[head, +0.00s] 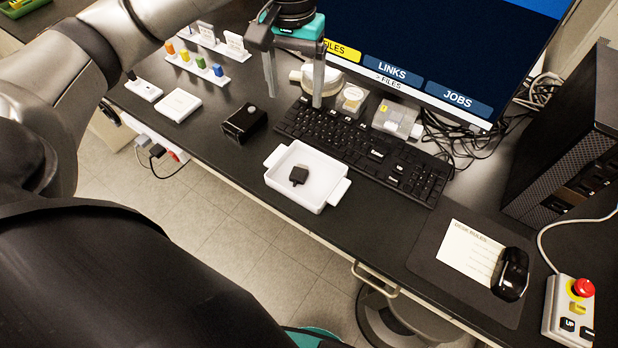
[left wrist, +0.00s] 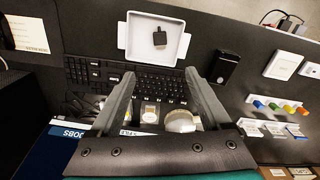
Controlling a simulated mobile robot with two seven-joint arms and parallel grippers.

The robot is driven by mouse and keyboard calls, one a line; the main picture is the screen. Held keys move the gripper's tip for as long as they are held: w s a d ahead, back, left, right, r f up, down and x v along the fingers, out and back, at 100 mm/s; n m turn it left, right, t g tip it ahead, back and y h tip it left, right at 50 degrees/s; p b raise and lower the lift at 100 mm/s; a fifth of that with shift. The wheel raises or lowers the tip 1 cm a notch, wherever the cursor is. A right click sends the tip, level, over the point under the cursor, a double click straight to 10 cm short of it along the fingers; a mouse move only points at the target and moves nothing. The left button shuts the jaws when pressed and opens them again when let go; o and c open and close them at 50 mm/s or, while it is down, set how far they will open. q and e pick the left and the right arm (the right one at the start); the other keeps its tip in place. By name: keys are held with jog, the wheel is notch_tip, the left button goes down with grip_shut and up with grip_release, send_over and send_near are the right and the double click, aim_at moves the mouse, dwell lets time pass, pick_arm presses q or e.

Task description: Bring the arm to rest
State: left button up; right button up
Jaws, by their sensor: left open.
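My left gripper (head: 293,88) is open and empty, pointing down above the desk near the back edge of the keyboard, in front of the monitor. In the left wrist view its two fingers (left wrist: 163,88) stand wide apart with nothing held between them. My left arm comes in from the upper left of the head view. My right gripper does not show in either view.
A white tray (head: 327,188) holds a small dark piece (head: 299,175). Around it are a black box (head: 243,123), keyboard (head: 354,145), monitor (head: 440,45), several colored pegs (head: 201,63), a mouse (head: 511,272), a computer tower (head: 570,140) and a red-button box (head: 571,312).

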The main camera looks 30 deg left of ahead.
pick_arm(q)
jog(key=shift+d, duration=0.1)
dwell(0.4)
jog(key=s+d+f+m+t+h, duration=0.3)
jog(key=s+d+f+m, duration=0.35)
jog(key=d+f, duration=0.8)
jog(key=s+a+f+n+y, duration=0.1)
jog(key=s+a+f, duration=0.15)
jog(key=s, duration=0.35)
jog(key=s+a+f+n+y, duration=0.1)
jog(key=s+a+y, duration=0.1)
jog(key=s+a, duration=0.25)
notch_tip(320, 180, down, 28)
jog(key=s+b, duration=0.3)
jog(key=b, duration=0.4)
jog(key=s+a+f+g+b, duration=0.1)
jog(key=s+f+b, duration=0.2)
jog(key=s+f, duration=0.4)
jog(key=s+a+f+g+b, duration=0.1)
jog(key=s+f+b, duration=0.2)
jog(key=s+f, duration=0.5)
notch_tip(320, 180, down, 6)
jog(key=shift+a+f, duration=0.15)
jog(key=shift+a, duration=0.2)
